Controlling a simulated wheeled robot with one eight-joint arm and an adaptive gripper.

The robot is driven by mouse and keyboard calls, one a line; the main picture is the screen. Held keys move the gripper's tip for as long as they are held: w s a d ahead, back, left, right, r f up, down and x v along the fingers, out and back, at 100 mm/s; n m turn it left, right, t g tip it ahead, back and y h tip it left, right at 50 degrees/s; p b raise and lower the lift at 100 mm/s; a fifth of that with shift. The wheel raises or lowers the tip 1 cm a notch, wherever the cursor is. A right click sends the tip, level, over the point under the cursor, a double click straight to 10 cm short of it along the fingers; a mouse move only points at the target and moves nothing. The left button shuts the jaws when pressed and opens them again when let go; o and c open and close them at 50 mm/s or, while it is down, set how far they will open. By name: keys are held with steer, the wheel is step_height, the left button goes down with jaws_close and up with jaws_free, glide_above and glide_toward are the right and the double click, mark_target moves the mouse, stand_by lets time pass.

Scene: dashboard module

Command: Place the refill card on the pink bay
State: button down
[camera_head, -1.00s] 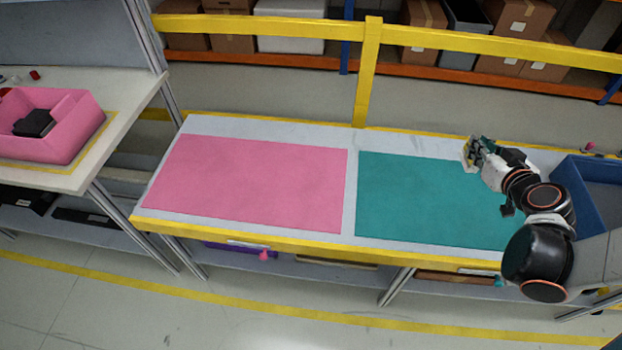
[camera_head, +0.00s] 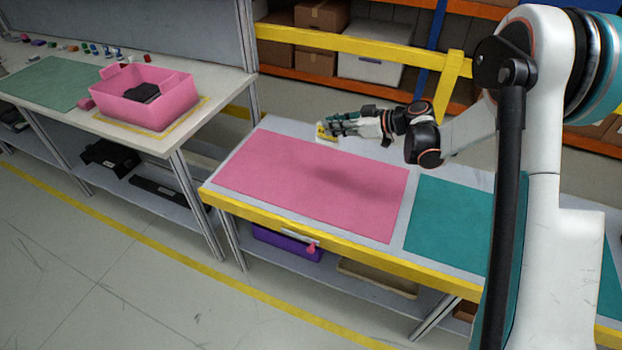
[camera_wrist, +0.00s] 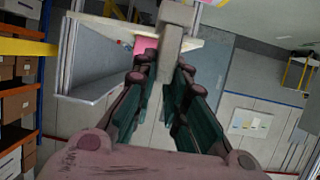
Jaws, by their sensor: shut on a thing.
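The pink bay (camera_head: 290,190) is a flat pink mat on the left part of the long bench in the head view. My gripper (camera_head: 335,129) is above the mat's far edge, pointing left, with a shadow on the mat below the arm. It is shut on a small yellow and white piece (camera_head: 325,132), which looks like the refill card and is held above the bench. In the wrist view, a greyish block-like piece (camera_wrist: 178,30) shows at the fingertips (camera_wrist: 162,68). Its full shape is hard to tell there.
A teal mat (camera_head: 450,217) lies right of the pink one. A pink bin (camera_head: 150,105) with a dark item inside stands on the left table. A yellow rail (camera_head: 350,43) runs behind the bench. The pink mat's surface is clear.

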steer(key=shift+w+a+f+n+g, duration=0.15)
steer(key=shift+a+n+g, duration=0.15)
steer(key=shift+a+g, duration=0.1)
step_height(320, 180, down, 20)
steer(key=b, duration=0.7)
steer(key=shift+r, duration=0.2)
steer(key=shift+f, duration=0.15)
steer(key=c, duration=1.6)
jaws_free()
steer(key=shift+d+r, duration=0.15)
steer(key=shift+r, duration=0.05)
steer(key=p+v, duration=0.4)
steer(key=v, duration=0.7)
steer(key=shift+d+r, duration=0.2)
steer(key=shift+d, duration=0.1)
